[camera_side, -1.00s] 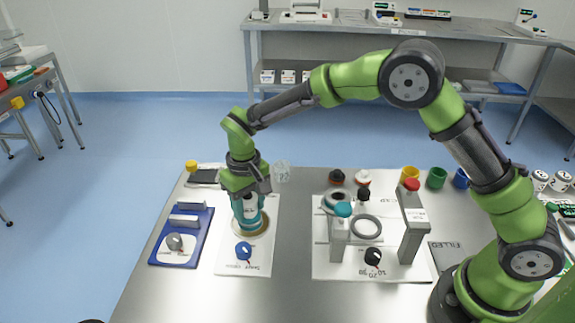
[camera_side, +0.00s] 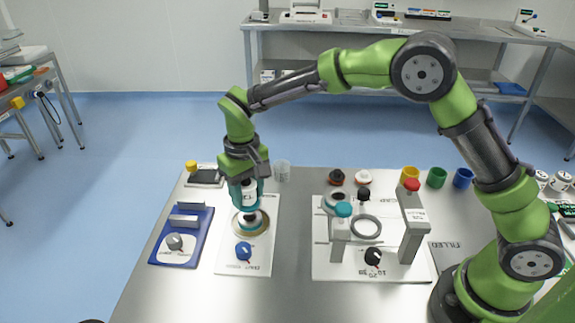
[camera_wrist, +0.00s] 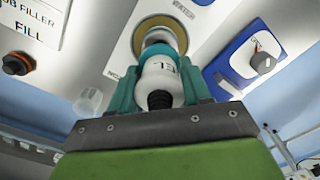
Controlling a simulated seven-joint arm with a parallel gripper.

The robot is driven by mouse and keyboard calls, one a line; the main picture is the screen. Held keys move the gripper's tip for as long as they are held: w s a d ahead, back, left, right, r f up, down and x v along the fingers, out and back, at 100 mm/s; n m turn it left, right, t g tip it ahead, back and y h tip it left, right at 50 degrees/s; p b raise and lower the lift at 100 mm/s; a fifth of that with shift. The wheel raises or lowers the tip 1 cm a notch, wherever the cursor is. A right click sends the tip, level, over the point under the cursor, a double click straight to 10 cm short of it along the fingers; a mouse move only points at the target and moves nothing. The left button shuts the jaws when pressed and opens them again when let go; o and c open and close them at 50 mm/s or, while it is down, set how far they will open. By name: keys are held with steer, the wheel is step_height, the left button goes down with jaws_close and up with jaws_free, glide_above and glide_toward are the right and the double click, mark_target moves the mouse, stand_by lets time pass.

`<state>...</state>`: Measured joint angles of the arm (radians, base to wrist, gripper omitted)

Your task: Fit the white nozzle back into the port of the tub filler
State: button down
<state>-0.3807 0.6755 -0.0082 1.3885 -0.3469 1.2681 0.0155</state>
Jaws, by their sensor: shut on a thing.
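My gripper (camera_side: 248,200) points down over the middle white board. Its teal fingers are shut on a white-and-teal bottle-like piece (camera_wrist: 160,82) with dark lettering and a black ribbed end. Whether this is the white nozzle I cannot tell. The piece stands over a round gold-rimmed seat (camera_side: 236,232); contact between them is unclear. The wrist view shows the seat's gold rim (camera_wrist: 143,34) beyond the piece. The tub filler's lettered panel (camera_wrist: 40,48) is at left in the wrist view. A white part with a red base (camera_side: 363,176) stands at the table's back.
A white board with two grey posts (camera_side: 411,235) and a grey ring (camera_side: 366,227) lies to the right. A blue plate (camera_side: 206,245) is at left. A clear cup (camera_side: 283,171) stands close behind the gripper. A blue knob (camera_side: 243,251) is in front. Bare table lies near the front.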

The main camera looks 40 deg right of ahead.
mark_target(246, 183)
steer(key=shift+r, duration=2.2)
steer(key=shift+w+d+r, duration=0.1)
steer(key=shift+d+r, duration=0.1)
steer(key=shift+r, duration=0.05)
steer(key=s+d+r+m, duration=0.1)
steer(key=s+d+r, duration=0.3)
steer(key=d+r, duration=0.4)
steer(key=s+d+n, duration=0.1)
steer(key=s+d, duration=0.4)
steer(key=s, duration=0.5)
steer(key=shift+d+r, duration=0.15)
steer(key=shift+d, duration=0.05)
